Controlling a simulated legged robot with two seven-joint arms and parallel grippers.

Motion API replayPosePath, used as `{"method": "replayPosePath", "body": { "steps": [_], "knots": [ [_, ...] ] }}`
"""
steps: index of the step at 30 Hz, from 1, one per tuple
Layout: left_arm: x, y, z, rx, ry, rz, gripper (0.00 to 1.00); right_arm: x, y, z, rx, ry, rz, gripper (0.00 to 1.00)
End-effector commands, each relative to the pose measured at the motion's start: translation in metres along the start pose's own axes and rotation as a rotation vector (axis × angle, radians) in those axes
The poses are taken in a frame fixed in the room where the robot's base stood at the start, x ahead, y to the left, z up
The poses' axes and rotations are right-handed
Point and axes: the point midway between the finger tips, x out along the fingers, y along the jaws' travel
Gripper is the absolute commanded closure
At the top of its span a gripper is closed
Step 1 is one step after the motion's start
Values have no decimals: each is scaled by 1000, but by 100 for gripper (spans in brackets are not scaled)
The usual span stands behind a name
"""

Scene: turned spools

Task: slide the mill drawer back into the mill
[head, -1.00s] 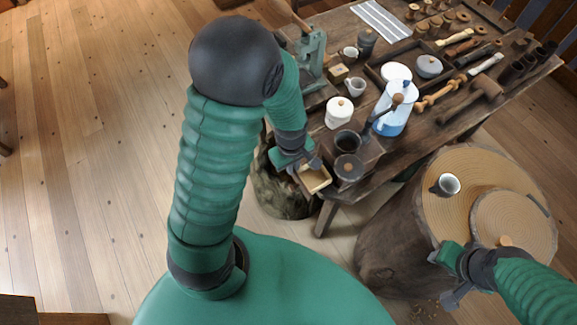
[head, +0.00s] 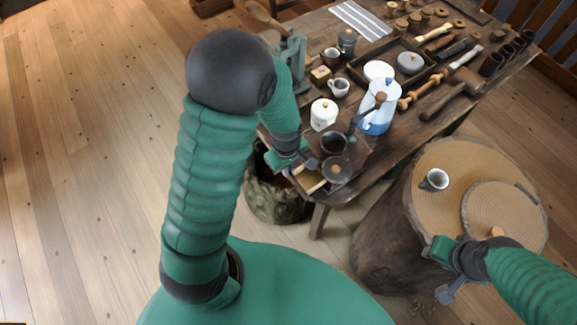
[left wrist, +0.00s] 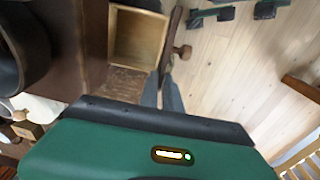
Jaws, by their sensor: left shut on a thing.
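The mill (head: 354,155) is a brown wooden box near the table's front edge, with a dark hopper and a crank ending in a wooden knob. Its drawer (head: 310,181), pale inside, sticks out at the near left side. In the left wrist view the empty drawer (left wrist: 137,38) stands partly out of the mill body (left wrist: 84,45), its round knob pointing right. My left gripper (head: 299,169) is shut on the drawer at its dark front board; its fingers show in the left wrist view (left wrist: 163,93). My right gripper (head: 452,290) hangs by the stump, jaws unclear.
A white lidded pot (head: 323,114) and a blue-white jug (head: 378,108) stand behind the mill. A mug (head: 434,180) rests on the large stump (head: 435,155). Another stump (head: 277,200) sits below the drawer.

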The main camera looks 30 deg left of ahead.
Motion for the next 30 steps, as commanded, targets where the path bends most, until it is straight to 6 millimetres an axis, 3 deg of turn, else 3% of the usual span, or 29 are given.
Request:
{"method": "replayPosePath", "body": {
  "steps": [18,30],
  "knots": [
    [-3,-14,2,0,0,0,100,-4,0,-1,0,0,0,64],
    [-3,-9,2,1,0,0,100,-6,0,-1,0,0,0,64]
  ]
}}
